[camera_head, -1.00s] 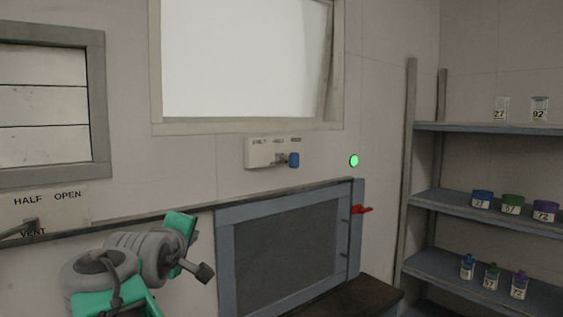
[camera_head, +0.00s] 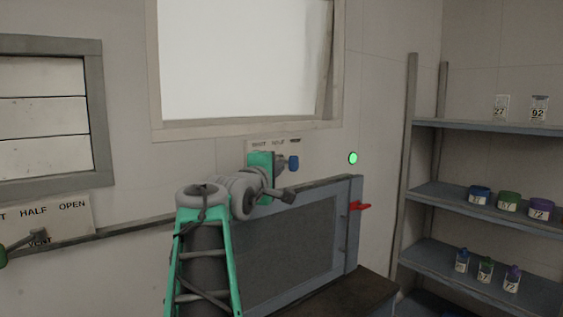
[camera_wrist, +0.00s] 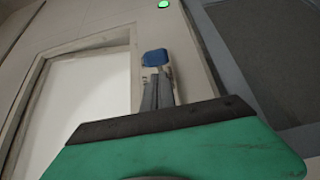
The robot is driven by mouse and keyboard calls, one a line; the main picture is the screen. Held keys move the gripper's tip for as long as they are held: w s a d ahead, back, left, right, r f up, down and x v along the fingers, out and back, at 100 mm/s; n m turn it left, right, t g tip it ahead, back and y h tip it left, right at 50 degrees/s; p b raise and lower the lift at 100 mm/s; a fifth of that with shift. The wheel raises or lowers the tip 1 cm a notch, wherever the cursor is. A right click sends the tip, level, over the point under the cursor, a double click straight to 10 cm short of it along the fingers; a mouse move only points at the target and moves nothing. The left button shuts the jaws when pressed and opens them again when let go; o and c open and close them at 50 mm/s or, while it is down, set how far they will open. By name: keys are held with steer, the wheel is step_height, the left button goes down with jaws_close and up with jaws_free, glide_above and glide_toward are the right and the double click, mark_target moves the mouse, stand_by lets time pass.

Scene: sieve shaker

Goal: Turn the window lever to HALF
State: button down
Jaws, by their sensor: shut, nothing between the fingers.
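The window lever (camera_head: 293,162) has a blue knob and sticks out from a pale plate (camera_head: 296,147) under the large window. The plate bears three small labels, too small to read surely. In the wrist view the blue knob (camera_wrist: 155,58) shows just beyond the tips of my gripper (camera_wrist: 154,76). Its fingers are together with nothing between them. I cannot tell whether they touch the knob. In the head view my teal wrist is in front of the plate's left part and hides it, along with most of the fingers.
A second lever (camera_head: 22,243) sits at the left on a plate reading HALF, OPEN and VENT, under a slatted vent (camera_head: 42,116). A grey-framed panel (camera_head: 345,230) with a red handle (camera_head: 360,205) stands below right. A green light (camera_head: 353,158) is on the wall. Shelves (camera_head: 480,128) hold labelled containers.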

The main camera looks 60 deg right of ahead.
mark_target(292, 165)
steer(key=shift+s+d, duration=0.3)
steer(key=shift+s, duration=0.05)
steer(key=shift+d, duration=0.15)
steer(key=shift+s+d+f+b, duration=0.2)
steer(key=shift+s+d+b, duration=0.45)
steer(key=shift+s, duration=0.25)
steer(key=shift+r, duration=0.15)
steer(key=shift+a, duration=0.1)
